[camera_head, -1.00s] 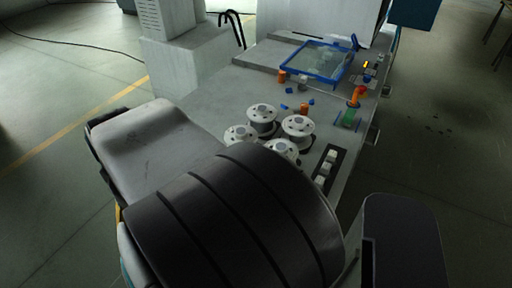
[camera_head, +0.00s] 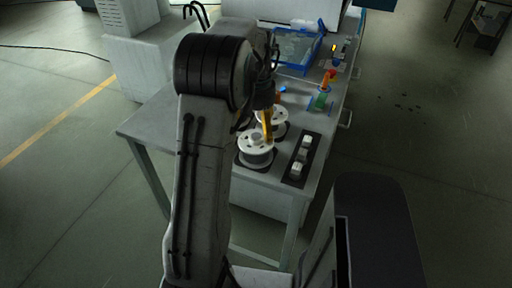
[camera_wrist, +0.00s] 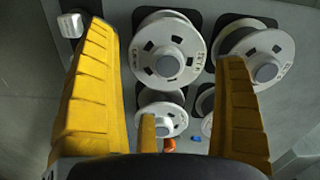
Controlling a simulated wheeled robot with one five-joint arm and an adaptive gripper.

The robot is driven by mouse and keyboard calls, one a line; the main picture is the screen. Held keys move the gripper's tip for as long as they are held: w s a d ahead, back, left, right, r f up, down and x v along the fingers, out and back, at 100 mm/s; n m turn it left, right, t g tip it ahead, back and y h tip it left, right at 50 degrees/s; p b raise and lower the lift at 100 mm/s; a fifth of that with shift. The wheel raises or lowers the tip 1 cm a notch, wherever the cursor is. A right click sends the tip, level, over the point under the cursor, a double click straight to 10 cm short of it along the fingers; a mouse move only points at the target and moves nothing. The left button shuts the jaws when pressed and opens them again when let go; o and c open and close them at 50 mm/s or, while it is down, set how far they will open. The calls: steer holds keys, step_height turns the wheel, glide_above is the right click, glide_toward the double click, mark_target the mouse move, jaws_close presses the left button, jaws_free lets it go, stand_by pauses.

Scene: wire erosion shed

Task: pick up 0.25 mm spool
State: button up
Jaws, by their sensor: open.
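Several white-flanged spools sit on the table. In the head view a near spool (camera_head: 255,157) and one behind it (camera_head: 280,116) show; my arm hides others. In the wrist view there are a large spool (camera_wrist: 152,62), a right spool (camera_wrist: 286,62), a smaller-looking spool (camera_wrist: 176,127) and one partly hidden (camera_wrist: 206,126). Their markings are too small to read, so I cannot tell which is 0.25 mm. My gripper (camera_wrist: 163,45) is open and empty, its yellow fingers spread with the large spool showing between them. In the head view its yellow finger (camera_head: 267,124) overlaps the near spools.
A black strip with white blocks (camera_head: 297,169) lies right of the spools. Further back are a blue-framed tray (camera_head: 297,68), a green and orange item (camera_head: 322,97) and a red-topped one (camera_head: 330,75). The table's (camera_head: 150,122) left part is clear.

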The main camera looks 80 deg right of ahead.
mark_target(260, 135)
steer(key=shift+s+d+r+n, duration=0.3)
steer(key=shift+d+r, duration=0.15)
steer(key=shift+d, duration=0.1)
steer(key=shift+w+d+f+p, duration=0.1)
steer(key=shift+f+p, duration=0.1)
steer(key=shift+f, duration=0.95)
steer(key=shift+d+f+p, duration=0.15)
steer(key=shift+f+p, duration=0.05)
steer(key=shift+f, duration=0.9)
steer(key=shift+w+d+f+p, duration=0.1)
steer(key=shift+f+p, duration=0.1)
steer(key=shift+f, duration=0.95)
steer(key=c, duration=1.7)
steer(key=shift+r, duration=0.1)
steer(key=shift+c, duration=0.3)
steer(key=shift+r, duration=0.1)
